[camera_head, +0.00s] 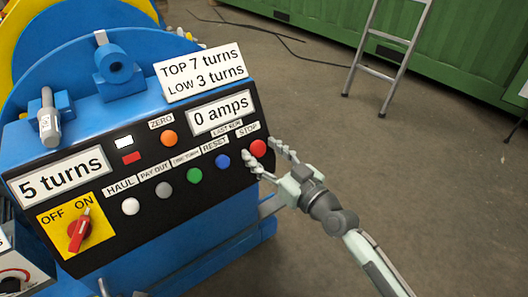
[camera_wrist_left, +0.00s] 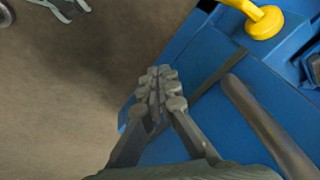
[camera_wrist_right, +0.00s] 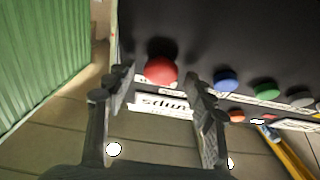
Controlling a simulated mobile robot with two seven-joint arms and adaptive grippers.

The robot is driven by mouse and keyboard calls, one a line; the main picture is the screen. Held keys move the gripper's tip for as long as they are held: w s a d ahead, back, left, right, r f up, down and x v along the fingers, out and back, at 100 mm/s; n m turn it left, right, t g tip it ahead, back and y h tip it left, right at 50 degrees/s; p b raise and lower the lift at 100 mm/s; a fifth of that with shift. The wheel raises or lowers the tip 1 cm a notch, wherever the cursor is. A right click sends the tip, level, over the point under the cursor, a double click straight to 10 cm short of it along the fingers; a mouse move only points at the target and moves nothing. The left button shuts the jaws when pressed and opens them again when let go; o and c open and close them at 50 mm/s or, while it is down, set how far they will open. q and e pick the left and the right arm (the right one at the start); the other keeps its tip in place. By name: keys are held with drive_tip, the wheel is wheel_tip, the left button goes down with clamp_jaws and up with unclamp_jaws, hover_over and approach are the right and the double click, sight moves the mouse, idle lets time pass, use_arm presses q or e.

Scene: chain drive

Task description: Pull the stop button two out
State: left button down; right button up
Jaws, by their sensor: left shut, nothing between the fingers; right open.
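The red stop button (camera_head: 258,148) is at the right end of the lower button row on the black panel (camera_head: 135,233), below a STOP label. My right gripper (camera_head: 266,160) is open in front of it. In the right wrist view the red button (camera_wrist_right: 161,70) lies between the two spread fingertips (camera_wrist_right: 155,92), beyond them, and I see no finger closed on it. How far the button stands out is hard to tell. My left gripper (camera_wrist_left: 160,92) is shut and empty in the left wrist view, above a blue machine part (camera_wrist_left: 205,60). It is out of the head view.
Blue (camera_head: 222,162), green (camera_head: 195,175), grey and white buttons run left of the red one. A red ON/OFF switch (camera_head: 79,231) sits at the panel's lower left. A ladder (camera_head: 388,50) and green container (camera_head: 440,40) stand behind.

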drive_tip(key=c, duration=0.7)
clamp_jaws()
drive_tip(key=shift+s+d+r, duration=0.15)
drive_tip(key=shift+s+d, duration=0.05)
drive_tip(key=shift+s+d+r+p, duration=0.1)
drive_tip(key=shift+s+d+p, duration=0.1)
drive_tip(key=shift+p, duration=0.2)
drive_tip(key=shift+a, duration=0.1)
use_arm(q)
drive_tip(key=shift+f, duration=0.65)
use_arm(e)
drive_tip(key=o, duration=0.7)
unclamp_jaws()
drive_tip(key=v, duration=1.2)
drive_tip(key=shift+s, duration=0.1)
